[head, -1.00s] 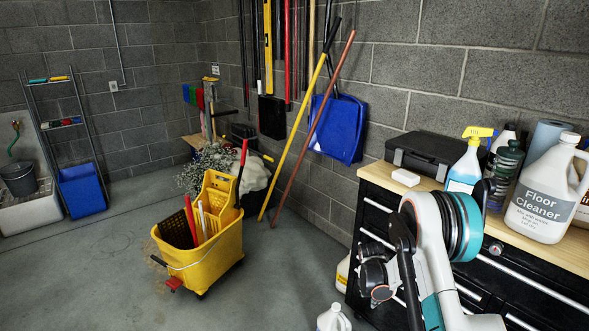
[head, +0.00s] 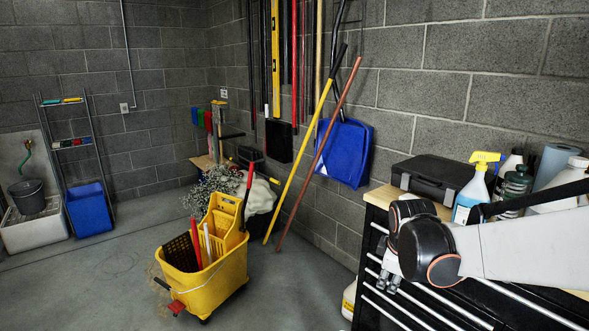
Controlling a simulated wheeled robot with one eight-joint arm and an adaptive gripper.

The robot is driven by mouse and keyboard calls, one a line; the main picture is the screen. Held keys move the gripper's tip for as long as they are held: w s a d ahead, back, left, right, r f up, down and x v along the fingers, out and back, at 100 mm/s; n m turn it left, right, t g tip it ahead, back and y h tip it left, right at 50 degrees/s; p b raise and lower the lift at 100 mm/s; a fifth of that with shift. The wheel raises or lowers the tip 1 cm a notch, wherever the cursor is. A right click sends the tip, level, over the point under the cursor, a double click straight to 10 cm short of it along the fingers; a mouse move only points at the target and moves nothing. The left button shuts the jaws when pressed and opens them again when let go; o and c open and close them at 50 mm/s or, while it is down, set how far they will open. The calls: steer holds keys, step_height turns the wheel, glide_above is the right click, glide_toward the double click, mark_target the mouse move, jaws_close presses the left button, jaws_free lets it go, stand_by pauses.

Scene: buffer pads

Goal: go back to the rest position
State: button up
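My arm reaches in from the right edge, a white link (head: 520,248) with a dark joint (head: 428,250) at its left end. My gripper (head: 389,284) appears to be the small grey part hanging below that joint, in front of the black tool cabinet (head: 405,305). It is small and partly hidden by the arm, so whether its fingers are open or shut is unclear. No held object shows.
On the cabinet's wooden top stand a black case (head: 440,178), a blue spray bottle (head: 472,190) and other bottles, partly behind my arm. A yellow mop bucket (head: 215,280) stands on the floor. The floor left of it is clear.

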steer(key=s+a+r+m+t, duration=0.1)
steer(key=s+m, duration=0.5)
steer(key=s, duration=0.6)
steer(key=s+a+r+m+t+y, duration=0.1)
steer(key=s+a+r+m, duration=0.2)
steer(key=s, duration=0.9)
steer(key=r+m, duration=0.1)
steer(key=m, duration=0.1)
steer(key=shift+s+r+m+t, duration=0.15)
steer(key=shift+s+m+t, duration=0.15)
steer(key=shift+s+m, duration=0.1)
